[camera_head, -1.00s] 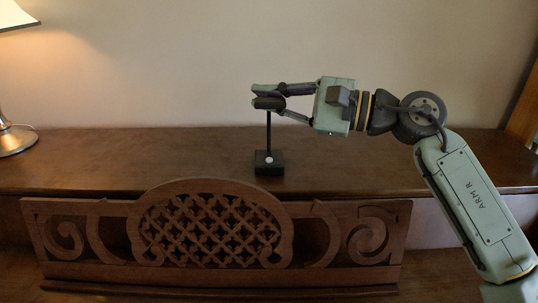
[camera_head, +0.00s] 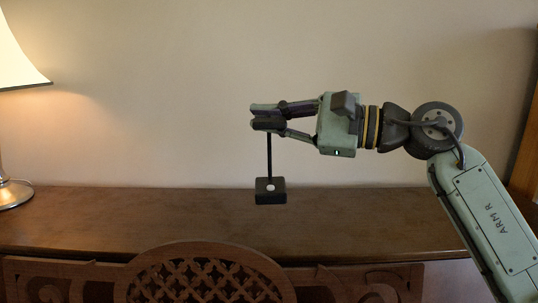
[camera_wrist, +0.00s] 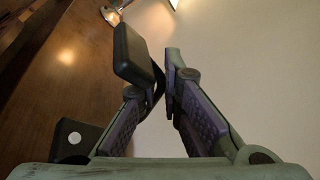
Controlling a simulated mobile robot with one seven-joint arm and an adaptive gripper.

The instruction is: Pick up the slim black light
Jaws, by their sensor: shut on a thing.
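The slim black light has a square base with a pale round button, a thin upright stem (camera_head: 269,155) and a dark top. My gripper (camera_head: 262,115) is shut on its top end, with the fingers pointing left. The light hangs upright below the fingers, and its base appears raised above the piano top. In the wrist view, a black flat head (camera_wrist: 138,55) lies at the fingertips and the base (camera_wrist: 75,138) shows at lower left. The fingers partly hide the grasped part.
The brown piano top (camera_head: 120,222) is clear beneath the light. A lit table lamp (camera_head: 15,60) stands at the far left. The carved lattice music desk (camera_head: 200,270) rises in front. A plain wall is behind.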

